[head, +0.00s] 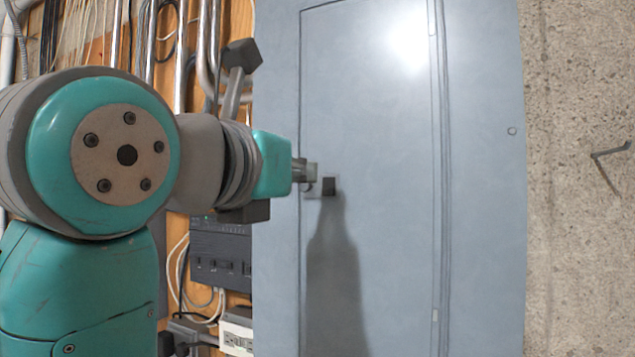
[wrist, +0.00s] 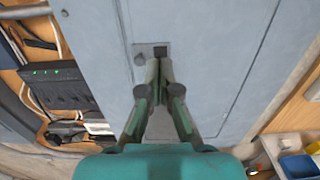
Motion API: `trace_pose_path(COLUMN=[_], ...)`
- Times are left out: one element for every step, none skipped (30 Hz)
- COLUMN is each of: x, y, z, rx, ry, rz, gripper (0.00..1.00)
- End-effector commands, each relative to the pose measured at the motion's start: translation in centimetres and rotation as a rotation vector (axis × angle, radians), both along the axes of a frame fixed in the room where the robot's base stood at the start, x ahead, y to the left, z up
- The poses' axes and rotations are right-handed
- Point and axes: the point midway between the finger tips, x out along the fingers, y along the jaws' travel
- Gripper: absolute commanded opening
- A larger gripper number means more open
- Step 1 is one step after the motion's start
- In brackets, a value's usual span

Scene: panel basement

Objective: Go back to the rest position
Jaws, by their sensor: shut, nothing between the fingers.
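My gripper (wrist: 158,66) is shut and empty in the wrist view. Its fingertips are at the small dark latch (wrist: 160,51) of the grey panel door; I cannot tell whether they touch it. In the head view my teal arm comes in from the left, and the gripper (head: 312,172) is partly hidden behind its own wrist. The dark latch (head: 329,186) shows just right of the fingers. The grey electrical panel (head: 480,200) stands upright in front of me, and its door (head: 385,130) appears closed.
A black electronic box (head: 220,262) with cables sits on the wooden board left of the panel, above a white outlet strip (head: 237,338). Metal conduits (head: 182,60) run up the board. A bare concrete wall (head: 575,240) is on the right. A blue bin (wrist: 299,166) shows lower right.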

Motion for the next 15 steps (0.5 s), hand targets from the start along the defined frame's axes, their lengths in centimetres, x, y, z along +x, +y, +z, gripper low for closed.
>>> trace_pose_path(x=[-0.36, -0.54, -0.75, -0.88, -1.0, -1.11, -1.17, -1.21, -1.23, -1.24, -1.23, -1.23, -1.23, -1.23, -1.22], y=[0.19, 0.27, 0.35, 0.38, 0.39, 0.41, 0.42, 0.43, 0.44, 0.44, 0.44, 0.44, 0.44, 0.44, 0.44], z=[0.0, 0.0, 0.0, 0.0, -0.01, -0.01, -0.01, -0.01, -0.01, -0.01, -0.01, -0.01, -0.01, -0.01, -0.01], rx=[0.001, 0.001, 0.0, 0.0, 0.0, 0.0, -0.001, -0.001, -0.001, -0.001, -0.001, -0.001, -0.001, -0.001, -0.001], ry=[0.0, 0.0, 0.0, 0.0, 0.0, 0.0, 0.0, 0.0, 0.0, 0.0, 0.0, 0.0, 0.0, 0.0, 0.0], rz=[0.002, 0.003, 0.003, 0.002, 0.002, 0.001, 0.001, 0.0, 0.0, 0.0, 0.0, 0.0, 0.0, 0.0, 0.0], gripper=[0.0, 0.0, 0.0, 0.0, 0.0, 0.0, 0.0, 0.0, 0.0, 0.0, 0.0, 0.0, 0.0, 0.0, 0.0])
